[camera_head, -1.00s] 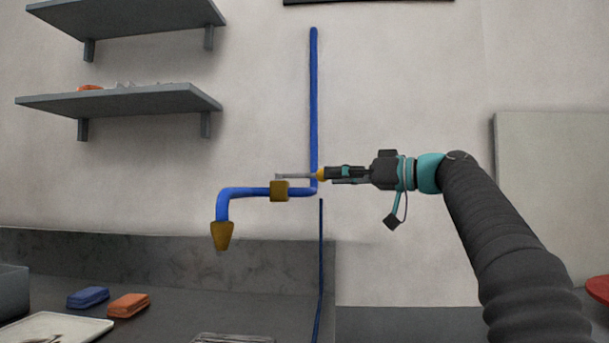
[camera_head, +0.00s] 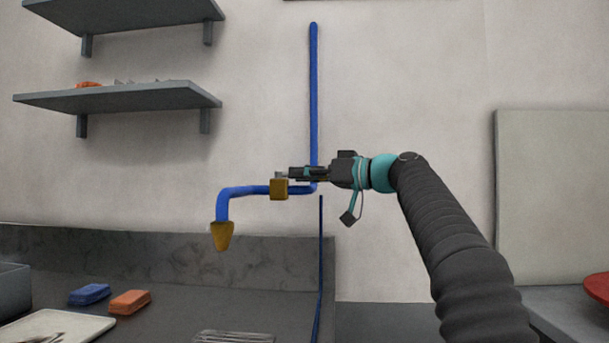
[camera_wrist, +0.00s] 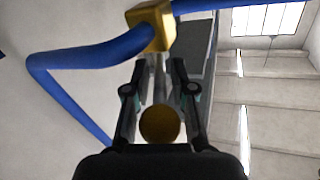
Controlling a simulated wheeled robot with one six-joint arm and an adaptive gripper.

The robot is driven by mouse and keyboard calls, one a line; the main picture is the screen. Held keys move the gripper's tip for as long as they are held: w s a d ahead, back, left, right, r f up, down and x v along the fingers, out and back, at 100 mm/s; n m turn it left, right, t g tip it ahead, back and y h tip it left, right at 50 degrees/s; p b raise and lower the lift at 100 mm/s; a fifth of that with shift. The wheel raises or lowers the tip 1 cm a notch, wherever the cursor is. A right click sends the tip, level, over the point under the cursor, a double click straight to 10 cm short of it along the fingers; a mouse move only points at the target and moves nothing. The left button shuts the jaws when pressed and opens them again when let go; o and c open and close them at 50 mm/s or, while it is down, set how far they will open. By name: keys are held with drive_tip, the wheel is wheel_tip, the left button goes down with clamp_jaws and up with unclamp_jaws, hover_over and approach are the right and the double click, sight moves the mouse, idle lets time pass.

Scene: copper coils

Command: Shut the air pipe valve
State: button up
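The blue air pipe (camera_head: 314,90) runs down the wall and bends left to a brass nozzle (camera_head: 222,236). The brass valve body (camera_head: 279,190) sits on its horizontal stretch; it is also at the top of the wrist view (camera_wrist: 150,27). The valve's grey lever (camera_wrist: 160,85) lies along the pipe, pointing right, and ends in a round gold knob (camera_wrist: 160,124). My gripper (camera_head: 291,173) is level with the lever, fingertips just above and close to the valve body. In the wrist view my gripper (camera_wrist: 159,68) is open, one finger on each side of the lever, with gaps visible.
A dark counter (camera_head: 180,310) below holds a blue block (camera_head: 89,294), an orange block (camera_head: 130,302) and a white tray (camera_head: 55,327). Shelves (camera_head: 120,98) hang at the left.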

clamp_jaws()
